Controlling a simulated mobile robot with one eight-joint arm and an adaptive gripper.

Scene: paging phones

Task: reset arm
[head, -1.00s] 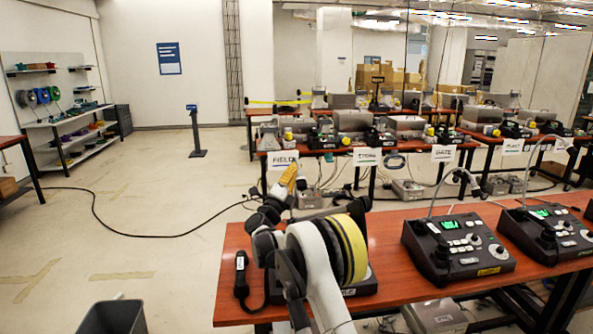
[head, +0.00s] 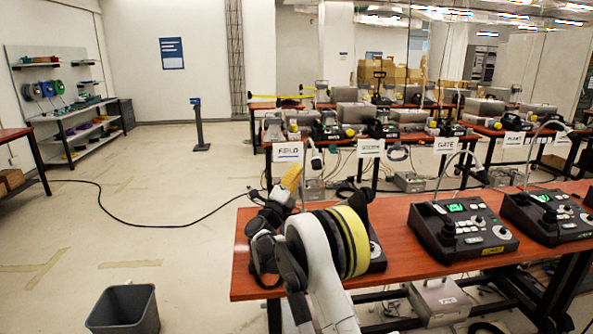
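My arm rises from the bottom of the head view, with a white link and black and yellow bands, over the left part of the near red-brown table (head: 405,270). My gripper (head: 268,222) seems to be among the dark parts at the arm's far left end. Its fingers cannot be made out, so I cannot tell whether it is open or holds anything. A yellow piece shows just above it. A dark desk unit (head: 377,258) is mostly hidden behind my arm.
Two black paging consoles (head: 462,232) (head: 553,222) with green screens stand on the near table to the right. A grey bin (head: 125,310) is on the floor at left. Tables with more phones and a FIELD sign (head: 289,152) stand behind. The left floor is mostly clear, with a black cable.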

